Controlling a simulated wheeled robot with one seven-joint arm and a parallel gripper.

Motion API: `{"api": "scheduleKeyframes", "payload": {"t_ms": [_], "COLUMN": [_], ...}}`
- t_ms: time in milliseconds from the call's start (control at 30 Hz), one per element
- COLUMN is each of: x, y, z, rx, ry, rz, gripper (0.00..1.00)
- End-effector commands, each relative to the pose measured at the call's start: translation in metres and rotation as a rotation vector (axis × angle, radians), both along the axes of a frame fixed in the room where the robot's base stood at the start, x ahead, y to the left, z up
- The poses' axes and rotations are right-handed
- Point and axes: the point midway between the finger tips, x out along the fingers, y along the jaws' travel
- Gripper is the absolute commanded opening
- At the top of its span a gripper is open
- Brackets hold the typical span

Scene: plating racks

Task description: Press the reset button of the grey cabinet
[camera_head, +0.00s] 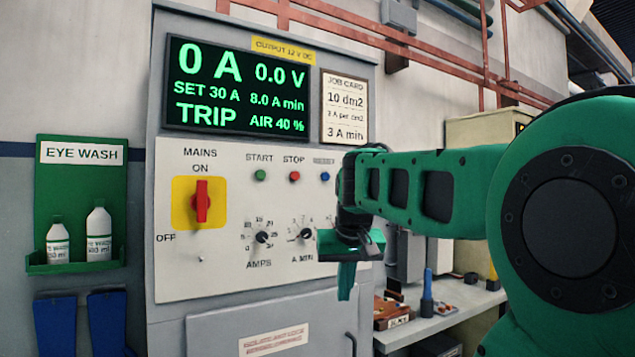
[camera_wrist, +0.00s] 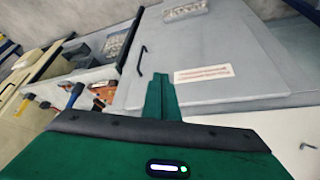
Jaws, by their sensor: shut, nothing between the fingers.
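The grey cabinet (camera_head: 170,330) fills the middle of the head view. Its light panel has a green START button (camera_head: 260,175), a red STOP button (camera_head: 295,176) and a blue button (camera_head: 325,176) whose label is too blurred to read. The display (camera_head: 238,88) shows TRIP, 0 A and 0.0 V. My gripper (camera_head: 346,282) is shut and empty, its fingers pointing down, below and slightly right of the blue button, apart from it in the picture. In the wrist view the shut fingers (camera_wrist: 158,85) show against the cabinet's lower door (camera_wrist: 215,60).
The red mains switch (camera_head: 201,203) stands upright at ON. Two knobs, AMPS (camera_head: 262,238) and A MIN (camera_head: 306,235), sit below the buttons, close to my gripper. A bench (camera_head: 430,325) with tools stands at right. An eye wash station (camera_head: 80,200) hangs at left.

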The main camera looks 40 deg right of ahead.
Motion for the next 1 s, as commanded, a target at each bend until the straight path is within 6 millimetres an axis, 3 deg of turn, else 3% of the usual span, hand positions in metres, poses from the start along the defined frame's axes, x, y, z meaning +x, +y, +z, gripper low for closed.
{"api": "scheduleKeyframes", "payload": {"t_ms": [33,300,500,667,1000], "x": [0.01,0.049,0.057,0.058,0.058], "y": [-0.014,-0.069,-0.091,-0.097,-0.096], "z": [0.027,0.166,0.235,0.256,0.258], "rx": [-0.031,-0.201,-0.286,-0.312,-0.315], "ry": [-0.038,-0.226,-0.316,-0.344,-0.346], "rz": [-0.015,-0.063,-0.085,-0.091,-0.091], "gripper": [0.0,0.0,0.0,0.0,0.0]}}
